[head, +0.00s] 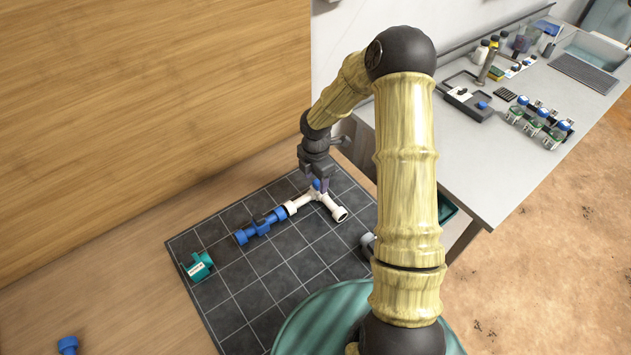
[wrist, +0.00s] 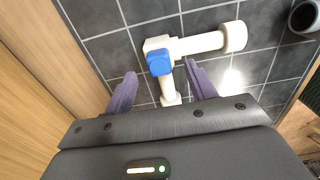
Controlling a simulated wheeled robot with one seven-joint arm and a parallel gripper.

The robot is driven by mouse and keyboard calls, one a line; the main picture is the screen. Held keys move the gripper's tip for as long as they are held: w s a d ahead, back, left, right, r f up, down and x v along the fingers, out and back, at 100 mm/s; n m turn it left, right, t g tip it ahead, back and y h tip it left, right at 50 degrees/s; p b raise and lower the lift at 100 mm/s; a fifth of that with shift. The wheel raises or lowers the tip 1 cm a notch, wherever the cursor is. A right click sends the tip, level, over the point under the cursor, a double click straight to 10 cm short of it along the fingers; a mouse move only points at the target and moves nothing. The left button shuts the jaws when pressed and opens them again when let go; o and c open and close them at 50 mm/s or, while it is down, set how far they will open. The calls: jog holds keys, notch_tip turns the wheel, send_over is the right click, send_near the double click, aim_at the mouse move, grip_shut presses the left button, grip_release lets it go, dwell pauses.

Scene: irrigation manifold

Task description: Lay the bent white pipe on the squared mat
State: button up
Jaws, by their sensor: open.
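The bent white pipe (head: 327,202) lies on the squared mat (head: 310,265), near its far right part. In the wrist view the pipe (wrist: 204,43) shows two white arms meeting at a corner with a blue part (wrist: 159,62). The mat also fills much of the wrist view (wrist: 120,58). My gripper (head: 318,186) is open, directly over the pipe's corner. In the wrist view its two fingers (wrist: 160,72) stand apart on either side of one pipe arm. I cannot tell whether they touch it.
A blue pipe piece (head: 262,223) lies beside the white pipe's left end on the mat. A teal fitting (head: 198,266) sits at the mat's left edge. A blue part (head: 67,344) lies on the floor. A wooden wall stands left, a grey bench (head: 490,150) right.

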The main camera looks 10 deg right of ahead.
notch_tip(320, 180, up, 11)
jog(key=b, duration=0.1)
jog(key=shift+f, duration=0.2)
dwell(0.5)
jog(key=s+r+m+t, duration=0.1)
jog(key=s+r+m, duration=0.1)
jog(key=s+m, duration=0.7)
jog(key=s+r+m+t, duration=0.1)
jog(key=s+r+m, duration=0.2)
jog(key=s+m, duration=0.7)
jog(key=m, duration=0.3)
jog(key=shift+r+m+t, duration=0.3)
jog(key=shift+r, duration=0.05)
jog(key=shift+s, duration=0.15)
